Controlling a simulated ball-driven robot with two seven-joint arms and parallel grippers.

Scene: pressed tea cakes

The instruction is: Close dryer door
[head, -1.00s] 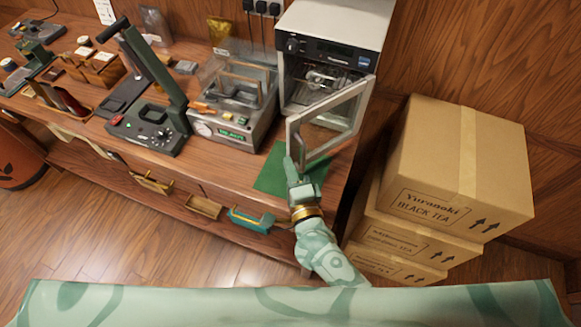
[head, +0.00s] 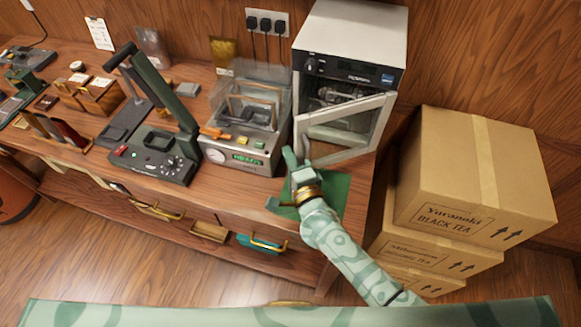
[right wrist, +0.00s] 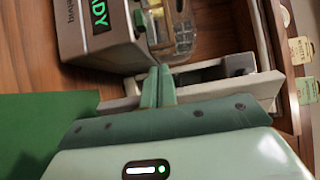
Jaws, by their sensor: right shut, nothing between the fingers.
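The dryer (head: 352,28) is a pale box with a dark control panel at the back right of the bench. Its framed glass door (head: 347,129) stands partly open, hinged on the right. My right gripper (head: 290,158) is shut and empty at the free left edge of the door. In the right wrist view the closed fingertips (right wrist: 158,78) are up against or very close to the pale door frame (right wrist: 245,88); I cannot tell whether they touch. My left gripper is not in view.
A vacuum machine (head: 236,160) with a green display stands just left of the door. A green mat (head: 328,190) lies under my right gripper. Stacked cartons (head: 470,180) stand right of the bench. A lever press (head: 160,160) stands further left.

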